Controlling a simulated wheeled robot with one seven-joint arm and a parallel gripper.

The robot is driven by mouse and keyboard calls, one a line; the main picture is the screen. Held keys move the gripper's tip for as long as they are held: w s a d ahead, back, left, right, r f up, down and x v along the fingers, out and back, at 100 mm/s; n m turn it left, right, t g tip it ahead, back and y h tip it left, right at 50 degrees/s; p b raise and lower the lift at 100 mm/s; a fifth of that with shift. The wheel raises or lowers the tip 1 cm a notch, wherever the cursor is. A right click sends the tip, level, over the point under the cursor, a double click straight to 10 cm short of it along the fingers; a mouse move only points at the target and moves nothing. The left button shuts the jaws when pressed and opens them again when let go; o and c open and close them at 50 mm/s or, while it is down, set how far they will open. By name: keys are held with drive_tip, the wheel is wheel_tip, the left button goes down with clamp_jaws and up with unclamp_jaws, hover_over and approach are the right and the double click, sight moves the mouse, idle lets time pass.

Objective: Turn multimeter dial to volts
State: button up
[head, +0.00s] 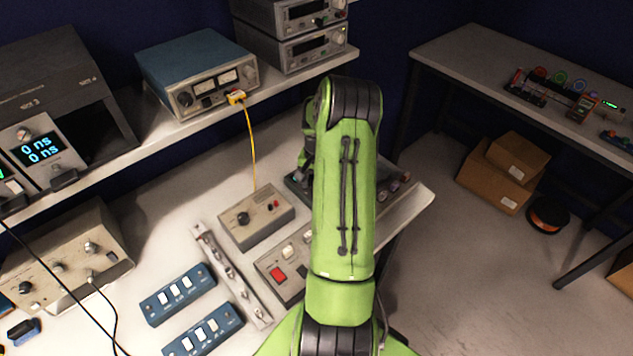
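No thing is clearly marked as the multimeter. A grey box (265,222) with one black dial (243,218) and red sockets lies on the bench, left of my arm. A blue-topped instrument (197,62) with two needle gauges and a black knob (185,99) stands on the shelf; a yellow plug and cable run from it down behind the grey box. The dial settings are too small to read. My green arm reaches over the bench; its wrist bends down on the far side, and the gripper's fingers are hidden behind it.
A switch panel (277,273) with a red button lies below the grey box, partly behind my arm. Two blue switch boxes (178,294) and a metal strip (228,272) lie to the left. The raised shelf (115,166) edges the bench's back.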

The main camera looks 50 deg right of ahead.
wheel_tip(320, 180, up, 16)
drive_tip(key=shift+s+p, duration=0.25)
drive_tip(key=shift+p, duration=0.2)
drive_tip(key=shift+f, duration=0.15)
